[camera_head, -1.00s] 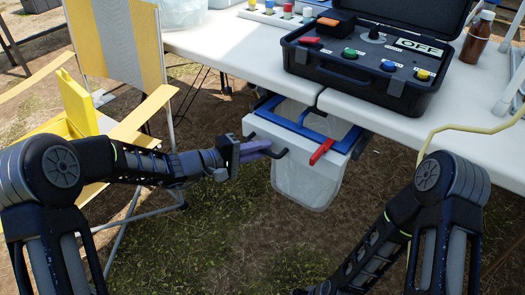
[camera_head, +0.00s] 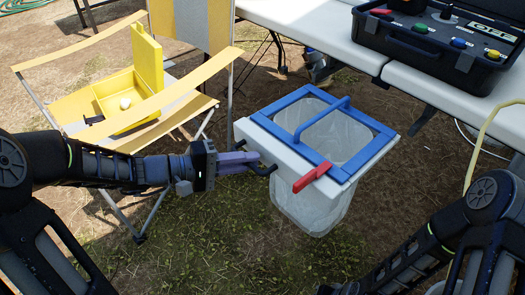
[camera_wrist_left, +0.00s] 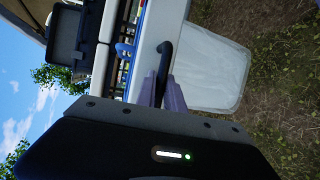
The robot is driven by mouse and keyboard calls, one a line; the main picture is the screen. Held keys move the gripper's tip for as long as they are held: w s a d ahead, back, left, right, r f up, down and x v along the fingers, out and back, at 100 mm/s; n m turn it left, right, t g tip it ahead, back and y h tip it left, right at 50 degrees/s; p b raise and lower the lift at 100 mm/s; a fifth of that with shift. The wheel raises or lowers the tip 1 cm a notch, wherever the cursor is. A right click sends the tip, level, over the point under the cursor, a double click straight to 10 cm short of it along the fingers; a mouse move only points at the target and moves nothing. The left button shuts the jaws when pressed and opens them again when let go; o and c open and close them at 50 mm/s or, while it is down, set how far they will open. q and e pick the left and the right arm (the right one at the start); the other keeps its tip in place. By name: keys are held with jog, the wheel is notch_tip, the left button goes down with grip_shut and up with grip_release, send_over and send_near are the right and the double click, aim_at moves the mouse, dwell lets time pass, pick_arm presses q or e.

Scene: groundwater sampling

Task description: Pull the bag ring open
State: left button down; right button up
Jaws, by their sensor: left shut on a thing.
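The bag ring is a blue square frame (camera_head: 296,147) in a white tray, with a raised blue bar (camera_head: 322,118) across it. A translucent bag (camera_head: 310,208) hangs below it. A red lever (camera_head: 313,178) sits on its front edge. The ring stands out in front of the table. My left gripper (camera_head: 252,164) is shut on the black handle (camera_head: 264,171) at the tray's front left. In the left wrist view, the purple fingers (camera_wrist_left: 165,92) close around the black handle (camera_wrist_left: 163,62), beside the white front. My right arm shows at lower right; its gripper is out of frame.
A white table (camera_head: 325,35) lies behind the ring, with an open black control case (camera_head: 420,45) on it. A folding chair (camera_head: 190,105) with a yellow open box (camera_head: 110,100) stands at left, close to my left arm. Grass below is open.

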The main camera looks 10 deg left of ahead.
pick_arm(q)
jog(key=shift+s+a, duration=0.2)
jog(key=shift+s, duration=0.05)
jog(key=c, duration=1.5)
grip_release()
jog(key=shift+o, duration=0.2)
jog(key=p+v, duration=0.2)
jog(key=v, duration=0.5)
jog(key=shift+s+a, duration=0.15)
jog(key=shift+a, duration=0.2)
